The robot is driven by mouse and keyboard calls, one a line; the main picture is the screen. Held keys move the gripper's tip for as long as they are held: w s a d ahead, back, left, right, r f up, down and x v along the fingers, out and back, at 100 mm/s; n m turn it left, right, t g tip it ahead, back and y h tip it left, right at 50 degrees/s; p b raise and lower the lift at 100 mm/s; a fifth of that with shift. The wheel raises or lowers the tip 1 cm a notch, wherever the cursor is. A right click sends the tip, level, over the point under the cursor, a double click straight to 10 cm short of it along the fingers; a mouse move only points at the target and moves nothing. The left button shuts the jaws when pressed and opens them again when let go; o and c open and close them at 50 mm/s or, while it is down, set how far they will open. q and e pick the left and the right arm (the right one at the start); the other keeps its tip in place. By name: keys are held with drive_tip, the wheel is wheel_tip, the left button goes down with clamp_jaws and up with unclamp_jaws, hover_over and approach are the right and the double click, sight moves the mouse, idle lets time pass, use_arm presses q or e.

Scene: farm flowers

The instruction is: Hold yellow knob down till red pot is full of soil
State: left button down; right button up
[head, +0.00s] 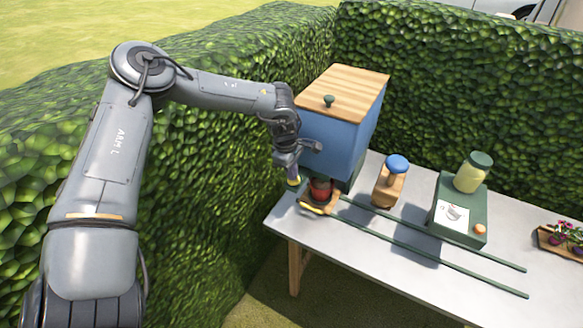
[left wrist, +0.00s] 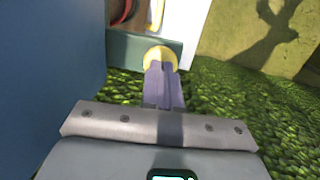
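The yellow knob (head: 293,181) is at the lower left side of the blue soil box (head: 336,143). In the left wrist view the knob (left wrist: 160,55) is a yellow disc. My left gripper (head: 291,174) has its two fingers together, with the tips (left wrist: 161,68) over the knob's face; they look touching, but contact is not certain. The red pot (head: 320,188) stands below the box on a small wooden carrier with a yellow handle (head: 313,208). Dark stuff shows at its top, but its fill level is unclear. My right gripper is out of view.
Green rails (head: 440,237) run right along the grey table (head: 380,264). A wooden block with a blue knob (head: 397,164) and a green box with a yellow jar (head: 470,175) stand to the right. A flower tray (head: 548,240) is at far right. Hedges (head: 230,90) border the left and back.

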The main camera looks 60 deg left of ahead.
use_arm(q)
drive_tip(key=r+p, duration=0.3)
drive_tip(key=r, duration=0.1)
drive_tip(key=shift+s+a+p, duration=0.15)
drive_tip(key=shift+s+p, duration=0.15)
drive_tip(key=shift+s, duration=0.05)
wheel_tip(320, 180, up, 10)
drive_tip(key=s, duration=0.1)
drive_tip(key=shift+s+a, duration=0.1)
